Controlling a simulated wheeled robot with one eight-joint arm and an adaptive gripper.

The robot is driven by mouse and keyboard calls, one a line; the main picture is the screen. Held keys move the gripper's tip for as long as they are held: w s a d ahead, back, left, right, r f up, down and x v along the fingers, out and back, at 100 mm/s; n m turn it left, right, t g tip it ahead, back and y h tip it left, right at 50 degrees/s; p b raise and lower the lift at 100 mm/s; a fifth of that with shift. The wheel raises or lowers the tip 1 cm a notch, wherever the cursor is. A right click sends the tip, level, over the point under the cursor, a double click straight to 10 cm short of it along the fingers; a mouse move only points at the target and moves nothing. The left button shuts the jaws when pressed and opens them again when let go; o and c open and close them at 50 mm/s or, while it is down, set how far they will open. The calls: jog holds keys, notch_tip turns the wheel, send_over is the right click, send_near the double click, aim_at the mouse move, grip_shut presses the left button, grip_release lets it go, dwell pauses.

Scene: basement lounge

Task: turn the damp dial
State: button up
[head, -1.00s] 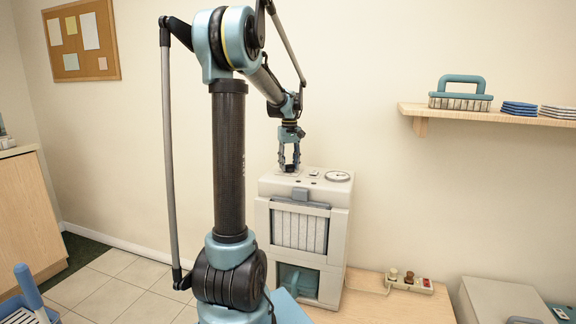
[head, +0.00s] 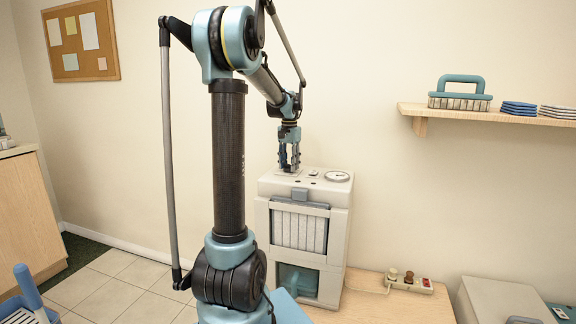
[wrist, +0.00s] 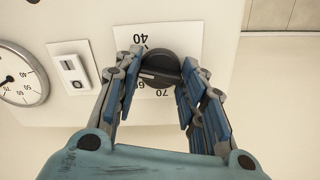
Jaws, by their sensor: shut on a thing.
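The damp dial (wrist: 160,68) is a dark round knob with a raised bar across it, on a white plate (wrist: 188,36) printed with numbers, of which 40 and 70 can be read upside down. My gripper (wrist: 158,80) is shut on the dial, with a blue-padded finger on each side of it in the wrist view. In the head view my gripper (head: 289,168) points straight down at the top left of the pale dehumidifier-like machine (head: 336,222).
A round gauge (wrist: 20,78) and a small switch (wrist: 72,70) sit beside the dial plate on the machine's top. The machine stands on a wooden bench (head: 400,305) with a power strip (head: 410,284). A wall shelf (head: 480,112) holds a brush (head: 460,94) at right.

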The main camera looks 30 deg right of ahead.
jog(key=m, duration=0.4)
jog(key=shift+w+a+m, duration=0.15)
jog(key=shift+m, duration=2.05)
jog(key=o, duration=1.1)
jog(key=shift+w, duration=0.1)
jog(key=shift+r, duration=0.3)
notch_tip(320, 180, up, 11)
jog(key=shift+r, duration=0.2)
